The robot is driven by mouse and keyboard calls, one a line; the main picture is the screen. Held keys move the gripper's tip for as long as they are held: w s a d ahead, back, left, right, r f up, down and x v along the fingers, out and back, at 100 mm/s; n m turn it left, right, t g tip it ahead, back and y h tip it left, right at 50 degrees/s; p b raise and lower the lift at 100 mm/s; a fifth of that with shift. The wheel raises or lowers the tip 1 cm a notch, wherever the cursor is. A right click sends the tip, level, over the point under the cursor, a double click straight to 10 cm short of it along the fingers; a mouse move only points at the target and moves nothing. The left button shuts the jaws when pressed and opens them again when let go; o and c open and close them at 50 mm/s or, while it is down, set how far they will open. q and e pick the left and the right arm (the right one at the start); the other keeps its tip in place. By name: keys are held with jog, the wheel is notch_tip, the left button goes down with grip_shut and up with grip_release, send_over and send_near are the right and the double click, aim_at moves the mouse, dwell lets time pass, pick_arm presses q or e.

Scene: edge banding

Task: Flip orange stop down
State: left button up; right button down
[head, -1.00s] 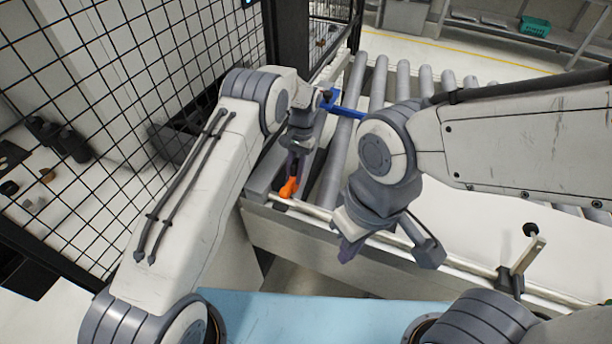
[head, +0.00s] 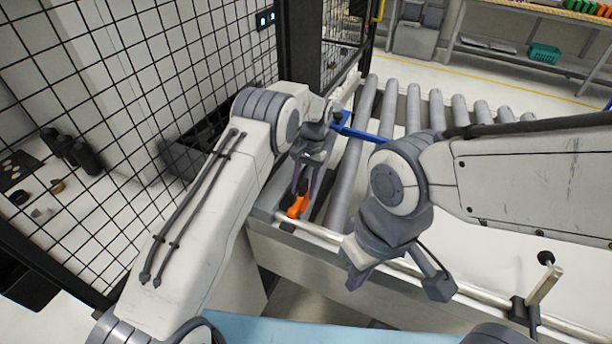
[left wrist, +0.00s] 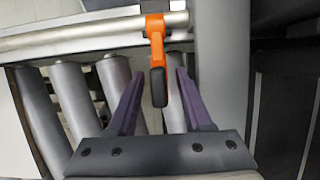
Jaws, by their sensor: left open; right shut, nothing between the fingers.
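The orange stop (head: 299,207) is clamped on the metal rail (head: 321,232) at the near left end of the roller conveyor. In the left wrist view the stop (left wrist: 156,33) wraps the rail, and its dark tip (left wrist: 158,88) points toward my left gripper (left wrist: 159,76). My left gripper is open, with one purple finger on each side of the dark tip and a visible gap to each. In the head view my left gripper (head: 304,187) is just above the stop. My right gripper (head: 398,283) is shut and empty, to the right of the stop over the rail.
A blue bar (head: 362,133) lies across the conveyor rollers (head: 356,170) behind the stop. A metal post with a black knob (head: 544,280) stands on the rail at right. A black mesh fence (head: 140,110) runs along the left.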

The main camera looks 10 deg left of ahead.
pick_arm(q)
jog(key=b+v, duration=0.2)
jog(key=v, duration=0.4)
jog(key=shift+w+d+r, duration=0.1)
jog(key=shift+w+r, duration=0.1)
jog(key=shift+r, duration=0.05)
jog(key=shift+v, duration=0.8)
jog(key=shift+s, duration=0.15)
jog(key=shift+r, duration=0.15)
jog(key=s+d+r+m+t+h+b, duration=0.1)
jog(key=s+d+r, duration=0.2)
jog(key=s+r, duration=0.35)
jog(key=s+d+r+m+t+b, duration=0.1)
jog(key=s+d+r, duration=0.3)
jog(key=s, duration=0.6)
jog(key=s+a+f+t, duration=0.1)
jog(key=s+a+f, duration=0.1)
jog(key=s, duration=0.8)
jog(key=s+a+f+m+t+h, duration=0.1)
jog(key=s+a, duration=0.2)
jog(key=s, duration=0.7)
jog(key=shift+s+a+f+b, duration=0.25)
jog(key=shift+f+b, duration=0.15)
jog(key=shift+b, duration=0.05)
